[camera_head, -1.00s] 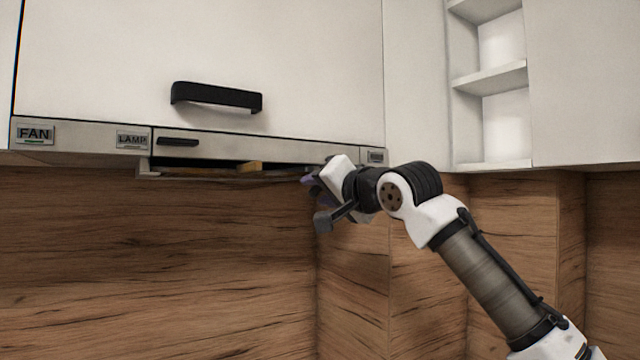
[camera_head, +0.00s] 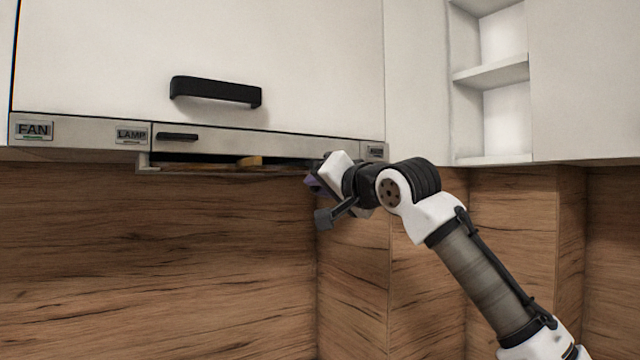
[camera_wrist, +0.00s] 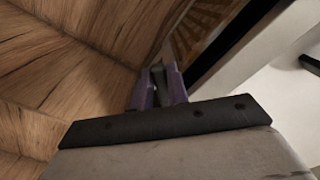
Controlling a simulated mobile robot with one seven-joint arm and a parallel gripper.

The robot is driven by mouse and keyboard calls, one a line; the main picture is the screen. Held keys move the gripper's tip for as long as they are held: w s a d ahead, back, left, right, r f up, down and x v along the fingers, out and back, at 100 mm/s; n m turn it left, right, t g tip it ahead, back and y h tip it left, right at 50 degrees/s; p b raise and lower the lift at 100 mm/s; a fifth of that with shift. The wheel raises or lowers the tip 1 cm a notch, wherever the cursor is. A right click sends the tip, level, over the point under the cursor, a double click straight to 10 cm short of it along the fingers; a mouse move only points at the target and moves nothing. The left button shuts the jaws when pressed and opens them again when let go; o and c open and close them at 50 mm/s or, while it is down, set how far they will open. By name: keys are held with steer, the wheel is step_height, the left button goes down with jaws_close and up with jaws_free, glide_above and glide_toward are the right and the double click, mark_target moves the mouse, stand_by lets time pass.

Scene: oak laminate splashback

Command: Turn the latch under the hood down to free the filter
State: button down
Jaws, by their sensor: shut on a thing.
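The hood (camera_head: 270,144) is a grey strip under the white cabinet. My gripper (camera_head: 312,184) is at the hood's underside, near its right end. In the wrist view, the purple fingers of my gripper (camera_wrist: 158,88) are shut on a small dark grey piece, which I take to be the latch (camera_wrist: 158,74). The fingers cover most of it, so its angle cannot be told. A brown slatted surface, likely the filter (camera_wrist: 197,28), shows just beyond the fingertips. In the head view the latch is hidden behind my gripper.
A thin frame edge (camera_head: 200,174) runs under the hood, with a yellowish piece (camera_head: 250,161) in the dark gap. A black cabinet handle (camera_head: 215,92) is above. The wooden splashback (camera_head: 180,260) lies behind and below, with free room in front. Open shelves (camera_head: 490,75) stand at right.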

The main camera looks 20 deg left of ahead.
steer(key=shift+w+d+f+n+p, duration=0.15)
steer(key=shift+w+d+n+p, duration=0.15)
steer(key=shift+n+p, duration=0.75)
steer(key=shift+w+d+f+n+p, duration=0.2)
steer(key=shift+w+n+p, duration=0.25)
steer(key=shift+n, duration=1.25)
steer(key=shift+w+d+f+n+p, duration=0.1)
steer(key=shift+w+d+n+p, duration=0.2)
steer(key=shift+n+p, duration=0.75)
steer(key=shift+n+b, duration=0.3)
steer(key=shift+n, duration=0.2)
steer(key=c, duration=1.4)
jaws_free()
steer(key=shift+o, duration=0.2)
steer(key=shift+d, duration=0.1)
steer(key=b+v, duration=0.5)
steer(key=v, duration=0.8)
steer(key=shift+s+d, duration=0.2)
steer(key=shift+d, duration=0.05)
